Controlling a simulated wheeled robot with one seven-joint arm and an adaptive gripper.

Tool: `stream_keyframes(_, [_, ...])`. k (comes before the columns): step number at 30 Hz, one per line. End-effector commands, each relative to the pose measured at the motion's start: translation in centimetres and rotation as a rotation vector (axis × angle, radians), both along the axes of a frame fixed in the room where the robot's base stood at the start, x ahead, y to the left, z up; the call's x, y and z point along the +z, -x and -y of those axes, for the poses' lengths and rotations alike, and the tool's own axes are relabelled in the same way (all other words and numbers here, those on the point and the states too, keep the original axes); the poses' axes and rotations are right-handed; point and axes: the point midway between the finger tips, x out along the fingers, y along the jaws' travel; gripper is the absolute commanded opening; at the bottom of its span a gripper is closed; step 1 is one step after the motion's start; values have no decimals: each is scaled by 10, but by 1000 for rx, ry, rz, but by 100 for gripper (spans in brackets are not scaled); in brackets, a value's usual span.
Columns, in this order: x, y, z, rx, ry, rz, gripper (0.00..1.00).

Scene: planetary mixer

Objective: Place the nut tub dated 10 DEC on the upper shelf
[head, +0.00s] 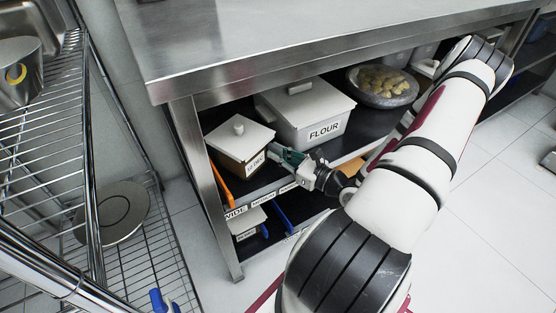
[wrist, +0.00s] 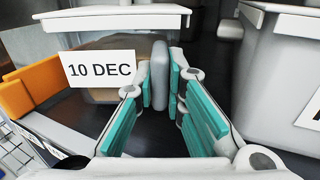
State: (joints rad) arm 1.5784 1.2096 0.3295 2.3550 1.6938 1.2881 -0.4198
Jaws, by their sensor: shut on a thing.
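The nut tub with the "10 DEC" label (wrist: 101,69) has a white lid and brownish contents. In the head view the tub (head: 238,148) is at the left end of the upper shelf (head: 266,182), under the steel worktop. My gripper (head: 291,158) is at the tub's right side. In the wrist view the teal-padded fingers of my gripper (wrist: 160,90) are closed around a grey upright piece (wrist: 160,70) beside the label, seemingly the tub's handle. I cannot tell whether the tub rests fully on the shelf.
A white FLOUR bin (head: 310,116) stands close to the right of the tub. A grey bowl (head: 383,88) is farther right. An orange divider (head: 222,186) is at the left. The lower shelf holds another white-lidded tub (head: 246,222) and a blue divider (head: 282,219).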

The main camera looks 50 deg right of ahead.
Motion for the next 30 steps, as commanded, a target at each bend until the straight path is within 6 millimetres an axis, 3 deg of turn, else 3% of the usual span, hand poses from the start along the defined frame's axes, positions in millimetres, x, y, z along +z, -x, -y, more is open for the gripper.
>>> stream_keyframes(3, [-10,0,-1,0,-2,4,0])
stream_keyframes(12, [-10,0,0,1,-1,4,0])
stream_keyframes(13, [-11,0,0,0,-1,0,16])
stream_keyframes(15, [-11,0,0,0,-1,0,31])
stream_keyframes(26, [-9,1,0,-1,-1,0,31])
stream_keyframes(30, [-9,15,3,-3,-1,0,31])
